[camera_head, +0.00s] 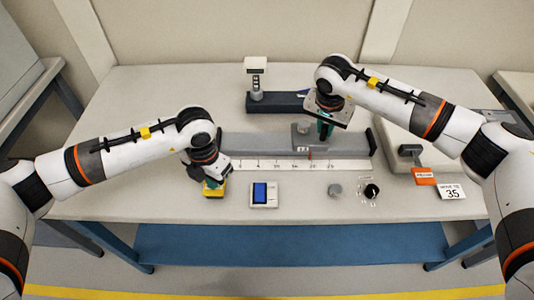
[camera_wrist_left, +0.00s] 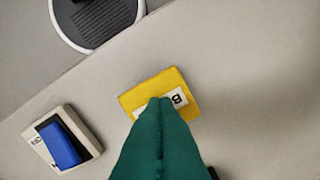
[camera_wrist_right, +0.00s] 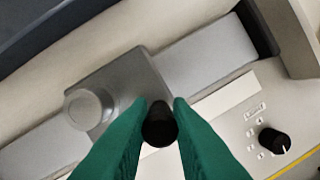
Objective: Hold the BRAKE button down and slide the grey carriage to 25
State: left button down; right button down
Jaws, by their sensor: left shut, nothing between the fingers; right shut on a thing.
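The yellow BRAKE box (camera_head: 214,189) stands on the table at the left front of the rail. In the left wrist view its yellow top (camera_wrist_left: 140,97) shows a white label with a "B", partly covered by my fingers. My left gripper (camera_wrist_left: 161,103) is shut and empty, its tips over the box; the button and any contact are hidden. The grey carriage (camera_head: 305,137) sits on the rail (camera_head: 250,145), right of its middle. My right gripper (camera_wrist_right: 160,105) is shut on the carriage's dark upright post (camera_wrist_right: 159,128). The scale strip (camera_head: 270,166) has numbers too small to read surely.
A card reading 35 (camera_head: 452,192) and an orange tag (camera_head: 424,176) are at right. A dark stand (camera_head: 257,95) is behind.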

jog(key=shift+d, duration=2.9)
jog(key=c, duration=1.2)
grip_release()
jog(key=shift+c, duration=0.2)
notch_tip(320, 180, up, 8)
jog(key=shift+a, duration=0.1)
pick_arm(q)
jog(key=shift+r, duration=3.5)
